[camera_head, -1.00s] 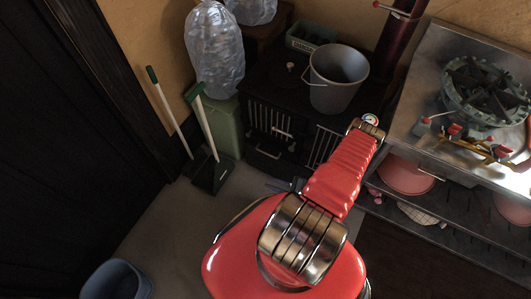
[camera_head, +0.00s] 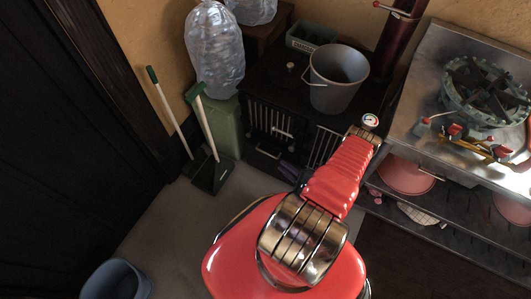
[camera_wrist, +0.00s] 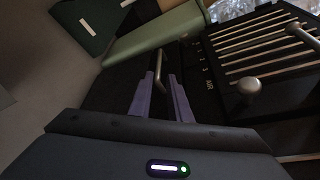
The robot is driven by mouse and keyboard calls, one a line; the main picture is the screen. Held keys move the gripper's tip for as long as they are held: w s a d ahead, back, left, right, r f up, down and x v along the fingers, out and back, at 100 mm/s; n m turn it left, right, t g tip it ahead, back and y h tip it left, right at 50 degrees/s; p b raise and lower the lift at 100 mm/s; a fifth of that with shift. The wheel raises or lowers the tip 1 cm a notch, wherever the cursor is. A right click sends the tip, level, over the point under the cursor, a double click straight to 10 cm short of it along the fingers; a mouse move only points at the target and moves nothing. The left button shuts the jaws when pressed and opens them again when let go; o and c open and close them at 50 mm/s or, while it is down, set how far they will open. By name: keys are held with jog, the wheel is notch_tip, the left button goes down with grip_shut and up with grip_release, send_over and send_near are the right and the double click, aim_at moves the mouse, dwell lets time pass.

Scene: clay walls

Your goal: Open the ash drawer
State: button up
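The black stove (camera_head: 262,85) stands against the back wall. Its ash drawer (camera_head: 262,163) is low on the front, below the slatted door, and looks shut. A metal bar handle (camera_wrist: 160,66) on the drawer front shows in the wrist view; it also shows in the head view (camera_head: 267,153). My gripper (camera_wrist: 161,78) is open, with its two purple fingers apart and pointing at the drawer front. The handle appears in the gap between the fingertips; I cannot tell whether they touch it. In the head view my gripper (camera_head: 288,170) is dark and partly hidden by my red arm.
The slatted door (camera_wrist: 265,45) with round knobs is right of the drawer in the wrist view. A green canister (camera_head: 227,127), a dustpan (camera_head: 211,175) and a broom stand left of the stove. A grey bucket (camera_head: 334,88) sits on top.

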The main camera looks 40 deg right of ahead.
aim_at(265, 152)
jog(key=shift+w, duration=0.1)
jog(key=shift+x, duration=6.8)
jog(key=shift+f, duration=0.1)
jog(key=shift+c, duration=0.2)
grip_shut()
